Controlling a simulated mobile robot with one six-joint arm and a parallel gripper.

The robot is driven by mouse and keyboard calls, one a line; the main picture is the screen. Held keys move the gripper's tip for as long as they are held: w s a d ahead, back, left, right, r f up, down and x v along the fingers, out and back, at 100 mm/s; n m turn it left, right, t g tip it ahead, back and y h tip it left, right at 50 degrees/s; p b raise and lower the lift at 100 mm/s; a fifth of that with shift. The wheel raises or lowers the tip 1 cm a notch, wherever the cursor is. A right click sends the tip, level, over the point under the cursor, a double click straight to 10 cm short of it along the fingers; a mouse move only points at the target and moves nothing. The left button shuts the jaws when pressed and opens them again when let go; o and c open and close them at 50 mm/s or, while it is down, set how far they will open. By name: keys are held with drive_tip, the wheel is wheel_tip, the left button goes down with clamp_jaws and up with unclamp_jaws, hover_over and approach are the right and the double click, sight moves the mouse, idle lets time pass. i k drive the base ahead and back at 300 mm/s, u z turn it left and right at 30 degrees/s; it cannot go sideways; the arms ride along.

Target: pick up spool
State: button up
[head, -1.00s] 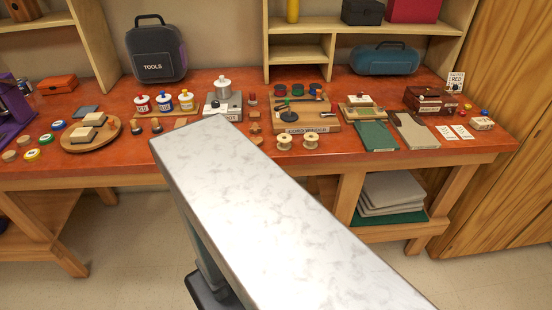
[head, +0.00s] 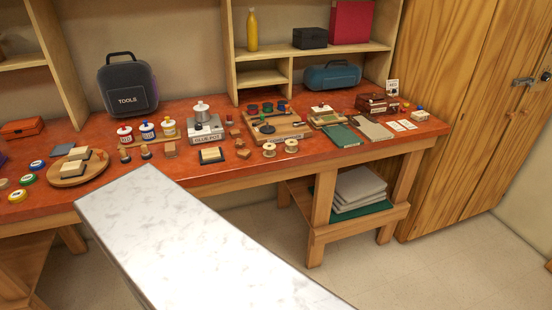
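Two pale spools stand side by side near the front edge of the red-brown workbench (head: 225,178) in the head view. The left spool (head: 269,150) and the right spool (head: 291,146) look alike, upright, with light flanges. They are in front of a wooden board (head: 284,128) that bears small dark and coloured pieces. Nothing touches them that I can see. My gripper does not show in this view.
A pale marbled slab (head: 185,235) fills the lower middle, in front of the bench. Left of the spools are a glue pot (head: 204,127) and several capped jars (head: 147,131). Green (head: 342,136) and grey sheets lie right. A wooden cabinet (head: 470,110) stands at the far right. Floor shows at lower right.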

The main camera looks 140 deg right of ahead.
sight(269, 153)
drive_tip(key=z, duration=3.85)
drive_tip(key=i, duration=0.1)
drive_tip(key=u, duration=2.4)
drive_tip(key=k, duration=0.15)
drive_tip(key=z, duration=2.4)
drive_tip(key=i, duration=0.3)
